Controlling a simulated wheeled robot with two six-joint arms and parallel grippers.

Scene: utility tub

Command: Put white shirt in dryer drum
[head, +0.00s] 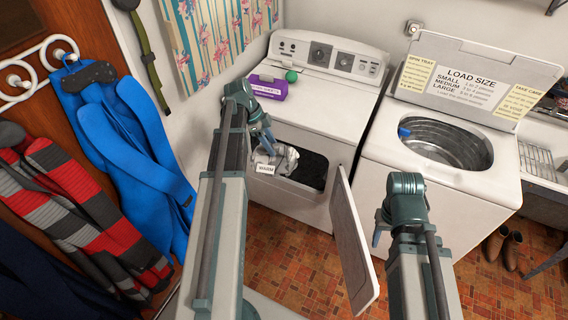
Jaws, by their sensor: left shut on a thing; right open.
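The dryer (318,85) stands at the back with its front door (352,245) swung open to the right. Its dark drum opening (312,172) faces me. My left gripper (268,146) is shut on a crumpled whitish cloth, seemingly the white shirt (287,160), at the left side of the opening. The gripper and arm hide part of the shirt, and I cannot tell how much of it is inside the drum. My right gripper (377,238) is open and empty, in front of the washer and right of the door.
The open-lidded washer (440,180) on the right has a blue item (403,132) at its tub. A purple box (268,87) and green ball (291,76) sit on the dryer. Clothes hang left; brown boots (502,248) stand right.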

